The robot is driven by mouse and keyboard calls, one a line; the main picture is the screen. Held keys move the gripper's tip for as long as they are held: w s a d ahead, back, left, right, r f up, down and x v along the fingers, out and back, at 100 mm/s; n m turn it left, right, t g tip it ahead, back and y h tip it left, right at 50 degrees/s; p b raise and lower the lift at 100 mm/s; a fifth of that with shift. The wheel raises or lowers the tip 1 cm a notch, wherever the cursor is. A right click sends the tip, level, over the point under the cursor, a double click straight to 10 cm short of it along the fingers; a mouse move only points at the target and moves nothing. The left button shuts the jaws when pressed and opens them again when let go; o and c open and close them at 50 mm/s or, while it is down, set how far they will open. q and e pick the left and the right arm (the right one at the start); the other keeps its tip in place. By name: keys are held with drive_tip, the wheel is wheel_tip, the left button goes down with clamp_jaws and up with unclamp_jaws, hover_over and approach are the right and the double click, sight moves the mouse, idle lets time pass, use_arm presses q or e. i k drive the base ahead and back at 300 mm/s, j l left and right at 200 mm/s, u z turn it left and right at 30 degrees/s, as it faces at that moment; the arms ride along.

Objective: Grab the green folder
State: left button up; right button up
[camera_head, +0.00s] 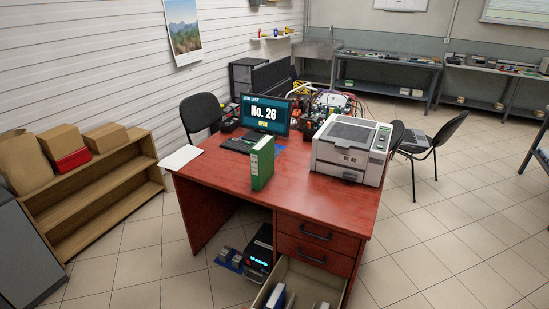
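The green folder (262,163) is a binder with a pale spine. It stands upright on the red-brown desk (215,190), near the front edge and left of the printer. Nothing is touching it from my side. Neither of my grippers shows in the head view.
A monitor (265,115) and keyboard are behind the folder, and a white printer (352,150) is to its right. Papers (180,158) lie at the desk's left corner. An open lower drawer (300,285) juts out in front. Floor left of the desk is clear, beside a wooden shelf (95,195).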

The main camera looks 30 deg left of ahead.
sight(262, 153)
drive_tip(key=i+j+z, duration=0.2)
drive_tip(key=j, duration=0.35)
drive_tip(key=j+z, duration=0.15)
drive_tip(key=j, duration=0.35)
drive_tip(key=j+z, duration=0.2)
drive_tip(key=j, duration=2.05)
drive_tip(key=i+j, duration=0.1)
drive_tip(key=j, duration=0.3)
drive_tip(key=i+j, duration=0.1)
drive_tip(key=j, duration=0.35)
drive_tip(key=i+j, duration=0.1)
drive_tip(key=j, duration=0.3)
drive_tip(key=i+j, duration=0.25)
drive_tip(key=j, duration=0.15)
